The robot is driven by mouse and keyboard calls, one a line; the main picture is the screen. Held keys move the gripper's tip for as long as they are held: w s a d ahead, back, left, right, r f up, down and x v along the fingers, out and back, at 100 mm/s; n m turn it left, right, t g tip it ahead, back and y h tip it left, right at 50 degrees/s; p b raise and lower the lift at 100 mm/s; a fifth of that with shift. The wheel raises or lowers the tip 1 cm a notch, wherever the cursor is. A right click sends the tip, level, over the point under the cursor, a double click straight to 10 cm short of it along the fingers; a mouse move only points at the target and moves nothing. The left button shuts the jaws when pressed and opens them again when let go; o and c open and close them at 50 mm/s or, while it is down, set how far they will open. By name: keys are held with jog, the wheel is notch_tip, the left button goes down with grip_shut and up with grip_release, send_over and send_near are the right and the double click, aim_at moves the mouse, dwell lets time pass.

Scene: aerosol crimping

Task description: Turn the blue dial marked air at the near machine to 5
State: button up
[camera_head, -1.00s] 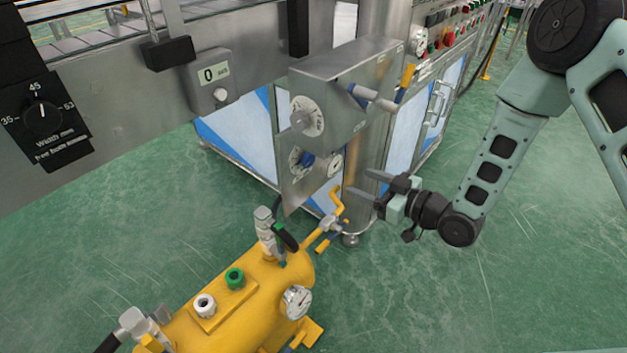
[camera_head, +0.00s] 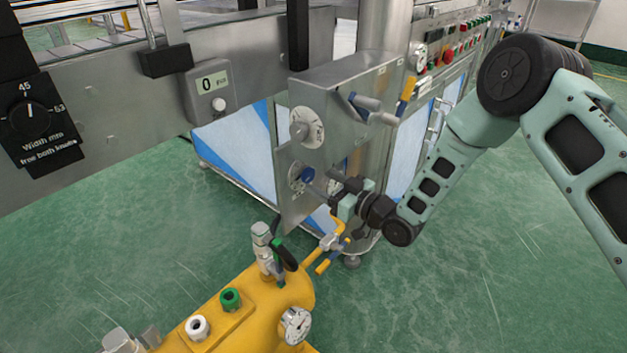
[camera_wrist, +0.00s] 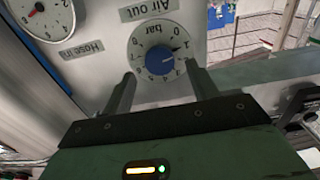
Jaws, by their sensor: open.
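The blue dial (camera_head: 306,175) sits on a round white scale, low on the front plate of the grey metal box. In the wrist view the blue dial (camera_wrist: 159,60) faces me on its numbered scale, with "Air out" above it and "bar" on the scale. Its pointer appears to lie toward the right, near the low numbers. My gripper (camera_head: 322,192) is in front of the lower part of the plate. In the wrist view its two fingers (camera_wrist: 160,80) are apart, reaching up on either side just below the dial, with nothing between them.
A gauge (camera_wrist: 42,18) labelled "Hose in" is at the upper left of the wrist view. A yellow tank (camera_head: 255,310) with valves stands below. A lever handle (camera_head: 375,108) projects from the box's side.

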aim_at(310, 175)
jog(key=shift+x, duration=1.9)
jog(key=c, duration=1)
